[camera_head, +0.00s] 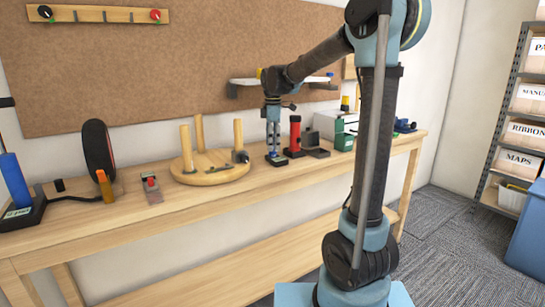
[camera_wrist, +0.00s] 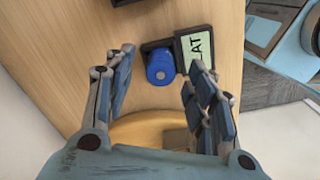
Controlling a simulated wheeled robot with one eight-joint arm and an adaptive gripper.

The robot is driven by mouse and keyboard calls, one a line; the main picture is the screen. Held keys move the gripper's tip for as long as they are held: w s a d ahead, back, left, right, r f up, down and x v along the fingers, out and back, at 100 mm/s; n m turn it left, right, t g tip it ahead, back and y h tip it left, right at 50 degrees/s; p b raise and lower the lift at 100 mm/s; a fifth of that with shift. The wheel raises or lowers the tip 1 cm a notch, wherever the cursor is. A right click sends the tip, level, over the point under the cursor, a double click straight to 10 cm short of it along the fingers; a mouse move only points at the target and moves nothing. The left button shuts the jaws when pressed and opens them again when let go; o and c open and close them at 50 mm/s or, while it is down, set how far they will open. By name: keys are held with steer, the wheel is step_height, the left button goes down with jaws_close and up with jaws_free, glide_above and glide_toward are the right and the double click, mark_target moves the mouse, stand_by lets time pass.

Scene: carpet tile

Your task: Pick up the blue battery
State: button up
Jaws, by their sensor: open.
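The blue battery (camera_wrist: 160,67) stands in a small black holder with a pale green label (camera_wrist: 198,47) reading "BAT". In the wrist view I see its round top from above, just beyond and between my open fingers. My gripper (camera_wrist: 155,85) is open with nothing between its pads. In the head view my gripper (camera_head: 273,148) points straight down over the holder (camera_head: 277,160) on the wooden bench. There my fingers largely hide the battery, and I cannot tell its exact height against the fingertips.
A red cylinder (camera_head: 295,132) in a black base stands close right of my gripper. A round wooden stand with upright pegs (camera_head: 210,172) is close left. Another, larger blue cylinder (camera_head: 14,180) stands at the bench's far left. A pegged board (camera_head: 95,15) hangs above.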

steer(key=shift+f, duration=1.1)
jaws_close()
